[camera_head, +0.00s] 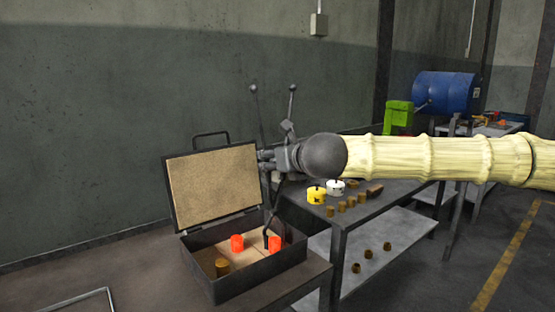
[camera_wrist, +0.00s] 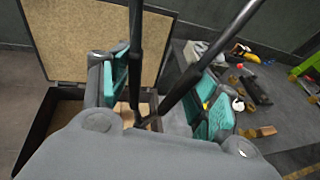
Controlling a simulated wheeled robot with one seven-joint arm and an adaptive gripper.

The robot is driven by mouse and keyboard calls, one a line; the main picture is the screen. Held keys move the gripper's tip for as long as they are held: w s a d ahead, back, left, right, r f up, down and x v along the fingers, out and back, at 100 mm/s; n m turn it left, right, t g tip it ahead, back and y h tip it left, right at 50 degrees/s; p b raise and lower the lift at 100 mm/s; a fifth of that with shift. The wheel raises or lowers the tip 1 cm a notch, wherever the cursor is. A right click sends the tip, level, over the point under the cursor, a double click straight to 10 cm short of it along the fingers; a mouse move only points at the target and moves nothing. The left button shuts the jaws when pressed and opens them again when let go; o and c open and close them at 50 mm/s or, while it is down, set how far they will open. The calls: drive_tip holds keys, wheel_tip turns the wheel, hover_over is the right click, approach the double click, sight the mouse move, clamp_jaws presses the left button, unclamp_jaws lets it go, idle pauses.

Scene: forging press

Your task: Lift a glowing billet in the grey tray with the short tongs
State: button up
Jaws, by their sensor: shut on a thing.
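The grey tray (camera_head: 215,291) is an open box with its lid raised, tan inside the lid. Inside are a left glowing red billet (camera_head: 237,243), a right glowing red billet (camera_head: 275,244) and a dull brown billet (camera_head: 222,267). My gripper (camera_head: 271,163) is above the tray's right back side, shut on the short tongs (camera_head: 268,224). The tongs' dark arms cross between my teal finger pads in the wrist view (camera_wrist: 138,50). Their lower end reaches down into the tray beside the right billet. I cannot tell whether the jaws touch it. The billets are hidden in the wrist view.
A grey table (camera_head: 365,211) to the right holds several brown billets, a yellow pot (camera_head: 316,195) and a white pot (camera_head: 336,188). Several brown pieces lie on its lower shelf (camera_head: 375,258). A blue drum (camera_head: 444,92) and a green machine (camera_head: 398,117) stand farther back.

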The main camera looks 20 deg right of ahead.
drive_tip(key=shift+f+b, duration=0.55)
drive_tip(key=shift+f, duration=0.2)
drive_tip(key=shift+c, duration=0.3)
clamp_jaws()
wheel_tip(320, 180, up, 11)
drive_tip(key=p, duration=0.8)
idle(0.8)
drive_tip(key=shift+r, duration=0.1)
drive_tip(key=shift+r+p, duration=0.3)
drive_tip(key=shift+r, duration=0.25)
